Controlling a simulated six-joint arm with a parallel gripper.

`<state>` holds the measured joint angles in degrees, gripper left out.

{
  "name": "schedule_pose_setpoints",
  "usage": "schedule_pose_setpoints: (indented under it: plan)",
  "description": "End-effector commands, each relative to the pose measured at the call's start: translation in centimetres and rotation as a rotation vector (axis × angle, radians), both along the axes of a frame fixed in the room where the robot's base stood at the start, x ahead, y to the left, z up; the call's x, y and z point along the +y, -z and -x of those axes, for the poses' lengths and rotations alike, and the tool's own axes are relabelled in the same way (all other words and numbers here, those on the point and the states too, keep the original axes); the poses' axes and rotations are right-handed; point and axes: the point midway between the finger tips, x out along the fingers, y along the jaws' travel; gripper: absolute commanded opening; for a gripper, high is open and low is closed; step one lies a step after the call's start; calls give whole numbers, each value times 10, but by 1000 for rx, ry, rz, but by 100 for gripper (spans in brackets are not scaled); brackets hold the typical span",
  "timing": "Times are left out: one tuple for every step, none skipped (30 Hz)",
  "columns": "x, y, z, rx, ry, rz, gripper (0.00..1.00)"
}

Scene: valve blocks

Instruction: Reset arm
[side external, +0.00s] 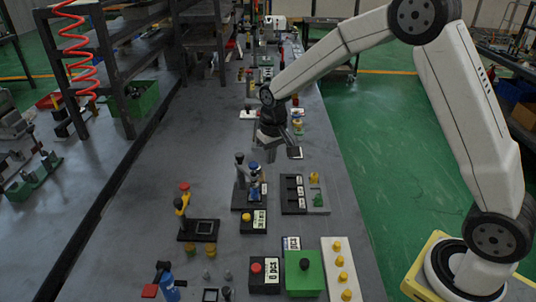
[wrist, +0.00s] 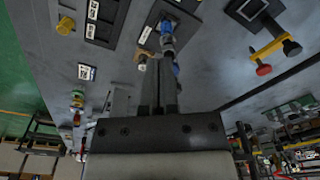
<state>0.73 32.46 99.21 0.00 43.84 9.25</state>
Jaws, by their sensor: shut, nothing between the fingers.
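My gripper (side external: 272,146) hangs at the end of my arm over the middle of the grey bench, behind the valve blocks in the side external view. In the wrist view my gripper (wrist: 168,62) shows with its fingers together and nothing between them. A grey and blue valve block (side external: 254,188) stands on the bench in front of it. The blue-topped part (wrist: 167,30) shows just past the fingertips in the wrist view; I cannot tell the exact gap.
A black plate with a red and yellow lever (side external: 185,208) stands at left. A dark block with a yellow knob (side external: 314,178) is at right. Green (side external: 304,272) and black button boxes (side external: 265,275) stand in front. The bench's left middle (side external: 160,150) is clear. A rack (side external: 110,60) borders it.

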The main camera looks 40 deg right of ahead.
Motion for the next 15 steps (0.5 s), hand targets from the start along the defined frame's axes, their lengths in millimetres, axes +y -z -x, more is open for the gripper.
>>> schedule_pose_setpoints:
  plan:
    - [1,-4,11,-10,-10,1,0]
    - [1,-5,17,-14,-17,2,0]
    - [1,-6,26,-22,-25,3,0]
    - [2,-8,32,-27,-31,3,0]
    - [2,-8,39,-33,-36,4,0]
    - [2,-9,47,-39,-45,4,0]
    - [2,-10,54,-46,-52,5,0]
    - [3,-11,61,-50,-58,6,0]
    - [3,-12,70,-58,-65,7,0]
    - [3,-12,77,-64,-71,8,0]
    - [3,-13,84,-69,-77,9,0]
    - [4,-13,94,-76,-86,10,0]
    - [4,-13,101,-82,-92,10,0]
    - [4,-13,108,-87,-97,12,0]
    - [4,-13,118,-95,-105,13,0]
